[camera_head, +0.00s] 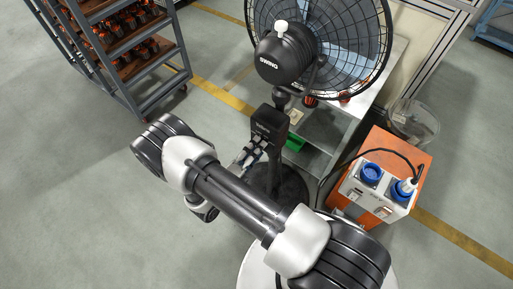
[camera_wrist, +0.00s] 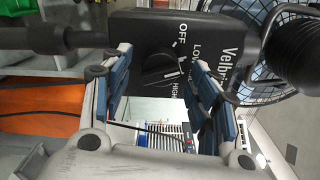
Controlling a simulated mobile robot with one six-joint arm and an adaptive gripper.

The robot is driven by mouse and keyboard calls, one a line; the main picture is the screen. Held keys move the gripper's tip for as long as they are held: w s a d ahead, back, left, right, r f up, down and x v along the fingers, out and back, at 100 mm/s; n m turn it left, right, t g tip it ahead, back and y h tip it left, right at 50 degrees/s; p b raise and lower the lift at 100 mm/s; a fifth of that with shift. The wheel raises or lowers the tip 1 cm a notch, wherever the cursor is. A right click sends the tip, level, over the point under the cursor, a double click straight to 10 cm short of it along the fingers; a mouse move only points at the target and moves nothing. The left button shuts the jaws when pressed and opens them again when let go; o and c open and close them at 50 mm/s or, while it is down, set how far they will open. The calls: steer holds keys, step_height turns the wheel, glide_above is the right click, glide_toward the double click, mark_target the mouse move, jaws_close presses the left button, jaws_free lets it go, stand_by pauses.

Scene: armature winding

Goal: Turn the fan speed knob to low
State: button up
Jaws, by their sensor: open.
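The black fan (camera_head: 345,75) stands at the top of the head view. Its black control box (camera_head: 268,122) sits on the pole below the motor housing. In the wrist view the box face (camera_wrist: 218,48) shows the labels OFF, LOW and HIGH beside the round black speed knob (camera_wrist: 160,66). A pale pointer mark shows on the knob, but its exact setting is hard to tell. My gripper (camera_wrist: 161,60) is open in front of the box, one blue-padded finger on each side of the knob. I cannot tell whether either finger touches it. The gripper also shows in the head view (camera_head: 250,152).
An orange cabinet (camera_head: 356,222) with a blue-socket power box (camera_head: 350,185) stands right of the fan base. A metal table (camera_head: 325,140) is behind the fan. A shelf rack (camera_head: 165,80) with copper-coloured parts stands at upper left. Floor is free at left.

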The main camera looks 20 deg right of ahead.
steer(key=v, duration=1.1)
steer(key=shift+s, duration=0.15)
steer(key=shift+a, duration=0.15)
steer(key=s+d+r+m+g+y, duration=0.2)
steer(key=d+r+m+g, duration=0.3)
steer(key=r+m, duration=0.5)
steer(key=s+d+r+m+g+y, duration=0.1)
steer(key=d+r+m+g+y, duration=0.15)
steer(key=r+m+g, duration=0.6)
steer(key=s+d+r+m+t+y, duration=0.1)
steer(key=s+r+m+t+y, duration=0.3)
steer(key=r+m, duration=0.4)
steer(key=s+d+r+m+t+y, duration=0.1)
steer(key=s+r+m+t+y, duration=0.2)
steer(key=m, duration=1.1)
steer(key=s+r+y, duration=0.3)
steer(key=s+r, duration=0.1)
steer(key=shift+r+m+t, duration=0.35)
steer(key=shift+r, duration=0.05)
